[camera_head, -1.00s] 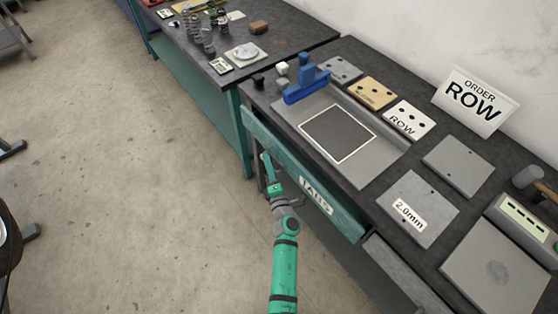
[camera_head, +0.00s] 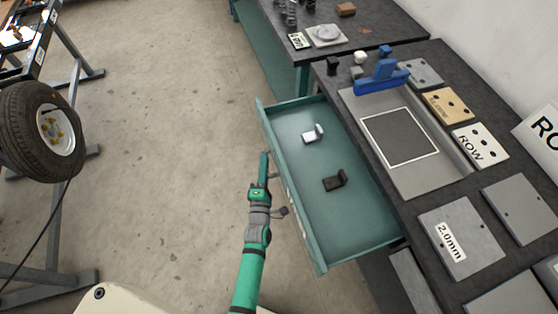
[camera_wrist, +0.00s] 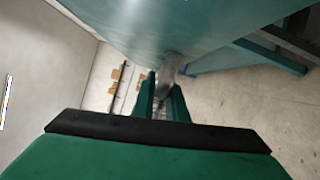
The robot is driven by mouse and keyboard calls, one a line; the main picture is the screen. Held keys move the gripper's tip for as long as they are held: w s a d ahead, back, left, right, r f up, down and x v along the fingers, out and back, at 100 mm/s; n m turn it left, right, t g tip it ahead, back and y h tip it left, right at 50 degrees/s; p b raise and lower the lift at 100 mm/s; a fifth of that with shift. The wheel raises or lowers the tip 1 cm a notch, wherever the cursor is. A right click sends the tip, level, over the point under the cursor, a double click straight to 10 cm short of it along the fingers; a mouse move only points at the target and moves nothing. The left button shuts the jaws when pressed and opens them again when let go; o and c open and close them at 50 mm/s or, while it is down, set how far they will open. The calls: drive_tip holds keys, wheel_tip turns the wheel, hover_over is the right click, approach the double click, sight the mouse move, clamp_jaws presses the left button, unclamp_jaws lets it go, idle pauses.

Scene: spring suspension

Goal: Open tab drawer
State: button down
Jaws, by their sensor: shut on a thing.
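The tab drawer (camera_head: 330,215) is teal and stands pulled well out from under the workbench. Inside it lie a light tab (camera_head: 312,134) and a dark tab (camera_head: 334,182), apart from each other. My gripper (camera_head: 264,160) is at the outer side of the drawer front, near its far end. In the wrist view my gripper (camera_wrist: 161,90) has its two fingers on either side of a grey metal handle (camera_wrist: 168,68) below the teal drawer front (camera_wrist: 180,25). The gripper is shut on this handle. In the head view the handle is mostly hidden.
On the bench (camera_head: 368,158) are a grey tray with a dark square (camera_head: 399,136), a blue tool (camera_head: 381,78), hole plates (camera_head: 446,106) and a "2.0mm" plate (camera_head: 458,240). A wheel (camera_head: 42,132) on a stand is at the left. The floor between is clear.

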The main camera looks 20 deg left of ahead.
drive_tip(key=shift+s+a, duration=0.35)
drive_tip(key=shift+f, duration=0.1)
drive_tip(key=c, duration=1.8)
unclamp_jaws()
drive_tip(key=shift+o, duration=0.2)
drive_tip(key=v, duration=1)
drive_tip(key=shift+s+d, duration=0.15)
drive_tip(key=shift+s, duration=0.25)
drive_tip(key=shift+s, duration=0.1)
